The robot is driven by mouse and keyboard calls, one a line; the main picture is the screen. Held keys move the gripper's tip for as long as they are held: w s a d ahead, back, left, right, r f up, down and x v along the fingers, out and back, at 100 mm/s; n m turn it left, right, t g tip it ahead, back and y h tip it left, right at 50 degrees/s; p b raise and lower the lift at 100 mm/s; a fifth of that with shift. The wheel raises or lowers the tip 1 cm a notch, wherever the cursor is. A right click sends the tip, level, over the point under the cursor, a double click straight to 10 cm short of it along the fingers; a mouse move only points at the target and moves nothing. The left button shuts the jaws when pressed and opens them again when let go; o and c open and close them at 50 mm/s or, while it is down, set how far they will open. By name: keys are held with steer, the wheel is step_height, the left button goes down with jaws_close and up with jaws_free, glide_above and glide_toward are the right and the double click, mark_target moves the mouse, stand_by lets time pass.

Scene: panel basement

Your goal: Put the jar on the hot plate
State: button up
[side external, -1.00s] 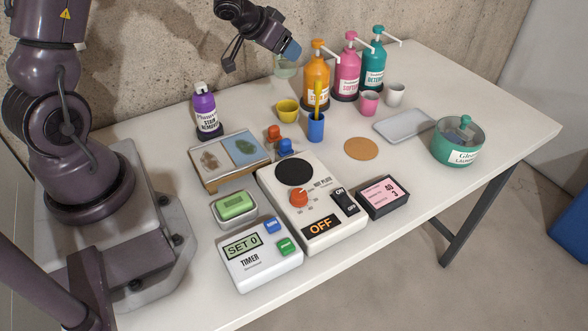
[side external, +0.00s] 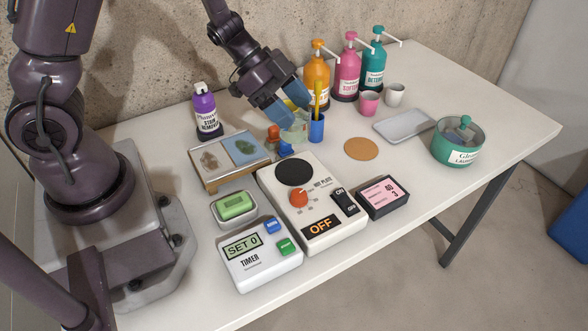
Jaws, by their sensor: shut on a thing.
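The jar (side external: 294,130) is small, pale green and see-through. My gripper (side external: 286,114), with blue fingertips, is shut on the jar and holds it behind the hot plate. The hot plate (side external: 330,202) is a white box with a round black heating disc (side external: 294,172), an orange-red knob, a black switch and an orange display reading OFF. The disc is bare. The jar is up and behind the disc in the picture; its exact height above the table is hard to tell.
A blue cup (side external: 317,130) with a yellow stick stands right beside the jar. Red and blue small items (side external: 273,136) lie close by, partly hidden. A timer (side external: 259,257), sample tray (side external: 229,160), pink-label box (side external: 382,197) and cork disc (side external: 361,148) surround the hot plate.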

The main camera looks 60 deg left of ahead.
mark_target(291, 144)
steer(key=shift+s+d+f, duration=0.1)
steer(key=shift+s+d, duration=0.15)
steer(key=shift+d, duration=0.15)
steer(key=shift+m, duration=0.3)
steer(key=shift+d+f, duration=0.1)
steer(key=shift+f, duration=3.7)
steer(key=shift+f, duration=0.1)
steer(key=o, duration=1.1)
steer(key=shift+c, duration=0.2)
